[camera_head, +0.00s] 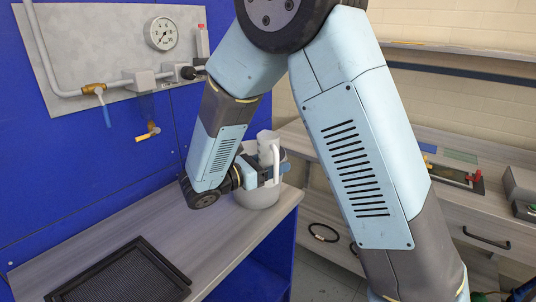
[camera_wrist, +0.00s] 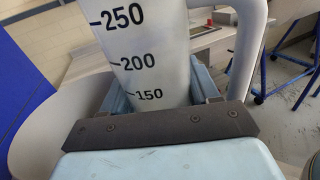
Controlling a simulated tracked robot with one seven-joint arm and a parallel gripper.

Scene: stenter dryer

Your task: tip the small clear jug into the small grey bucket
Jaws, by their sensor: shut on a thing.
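The small clear jug (camera_head: 267,147) is held by my gripper (camera_head: 262,174) over the small grey bucket (camera_head: 258,194). In the wrist view the jug (camera_wrist: 138,60) shows dark marks 250, 200 and 150, and its handle (camera_wrist: 247,50) is on the right. My gripper (camera_wrist: 165,108) is shut on the jug's lower body. The jug looks close to upright in the head view. The bucket stands on the grey bench near its right end, and its wall (camera_wrist: 50,110) curves behind the jug in the wrist view. Its inside and the jug's contents are hidden.
A black mesh tray (camera_head: 125,275) lies on the bench (camera_head: 215,235) at the front left. A blue wall carries a panel with a gauge (camera_head: 161,33), pipes and a brass valve (camera_head: 94,89). A second bench (camera_head: 470,205) stands to the right, across a gap.

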